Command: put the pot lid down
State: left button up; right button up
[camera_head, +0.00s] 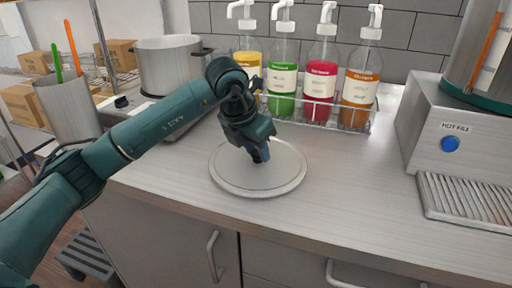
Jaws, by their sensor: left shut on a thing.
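The pot lid (231,180) is a round, flat, light grey disc with a raised rim, over the middle of the counter. My left gripper (260,154) points down at its centre and is shut on its handle, which the fingers mostly hide. The lid looks level and at or very close to the counter top; I cannot tell whether it touches. The steel pot (166,68) stands open at the back left, with a dark side handle. My right gripper is not in view.
Several pump bottles (321,80) stand in a wire rack at the back. A hot-fill machine (450,140) with a drip tray (468,200) is at the right. A metal container (68,110) with stirrers stands at the left. The counter (350,190) right of the lid is clear.

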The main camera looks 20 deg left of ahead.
pick_arm(q)
jog(key=shift+f, duration=0.1)
jog(key=o, duration=1.1)
jog(key=v, duration=1.2)
jog(key=shift+w, duration=0.1)
